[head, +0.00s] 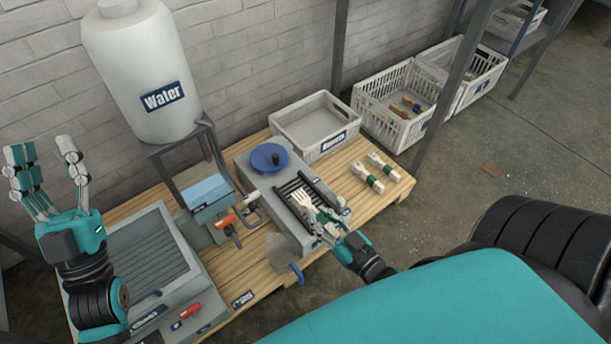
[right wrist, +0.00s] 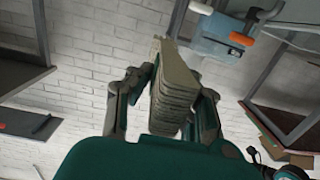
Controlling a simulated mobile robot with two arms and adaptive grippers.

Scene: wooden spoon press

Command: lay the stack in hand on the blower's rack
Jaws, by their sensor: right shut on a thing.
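The stack of pale wooden cutlery (head: 302,199), with fork-like tines at its far end, is held over the blower's black slatted rack (head: 290,187). My right gripper (head: 322,215) is shut on it, and the stack's layers show between the fingers in the right wrist view (right wrist: 172,92). From the head view I cannot tell whether the stack touches the rack. The blower (head: 243,158) is a grey box with a blue disc (head: 269,157) on top. My left gripper (head: 48,165) is raised at the far left, open and empty.
Two green-banded bundles (head: 383,166) lie on the wooden pallet (head: 345,177) right of the rack. An empty grey bin (head: 312,125) stands behind. A water tank (head: 140,70), a blue-topped unit (head: 207,193) and a ridged grey press (head: 150,250) stand to the left.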

